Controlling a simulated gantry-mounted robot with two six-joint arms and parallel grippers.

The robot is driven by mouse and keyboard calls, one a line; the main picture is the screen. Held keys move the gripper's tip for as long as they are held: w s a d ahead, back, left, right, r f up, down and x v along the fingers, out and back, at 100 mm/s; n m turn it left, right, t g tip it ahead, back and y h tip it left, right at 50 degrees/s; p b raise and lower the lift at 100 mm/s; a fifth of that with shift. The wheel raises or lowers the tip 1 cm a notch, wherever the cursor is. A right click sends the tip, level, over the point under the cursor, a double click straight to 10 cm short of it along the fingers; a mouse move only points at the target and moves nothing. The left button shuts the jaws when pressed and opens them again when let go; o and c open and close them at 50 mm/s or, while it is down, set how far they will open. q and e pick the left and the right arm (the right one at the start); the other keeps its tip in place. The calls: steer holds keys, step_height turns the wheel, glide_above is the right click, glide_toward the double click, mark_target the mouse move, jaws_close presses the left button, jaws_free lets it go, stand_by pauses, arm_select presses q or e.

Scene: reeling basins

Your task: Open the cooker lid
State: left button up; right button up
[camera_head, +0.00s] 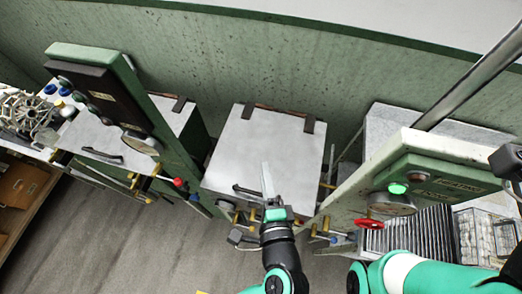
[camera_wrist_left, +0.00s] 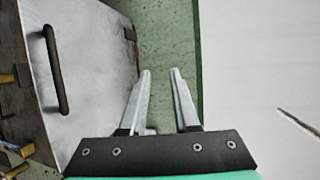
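The cooker lid (camera_head: 262,145) is a pale grey square panel, lying shut and flat on the middle unit. It has dark hinges at its far edge and a black bar handle (camera_head: 245,190) near its front edge. My left gripper (camera_head: 266,166) is over the front part of the lid, just right of the handle. In the left wrist view the lid (camera_wrist_left: 95,60) and its handle (camera_wrist_left: 56,70) lie left of the open, empty fingers (camera_wrist_left: 161,72). The handle is not between the fingers. My right gripper does not show clearly; a teal arm of mine fills the lower right.
A similar lidded unit (camera_head: 98,140) with a dark control panel stands at left. At right is a pale panel (camera_head: 425,172) with a green light and a red valve wheel (camera_head: 369,223). Brass valves stick out in front of the middle unit. A green wall (camera_head: 240,50) closes the back.

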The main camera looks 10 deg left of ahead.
arm_select(q)
steer(key=x, duration=0.8)
jaws_close()
steer(key=shift+c, duration=2.2)
jaws_free()
steer(key=o, duration=0.4)
steer(key=shift+o, duration=0.2)
steer(key=v, duration=1.1)
steer(key=shift+s, duration=0.4)
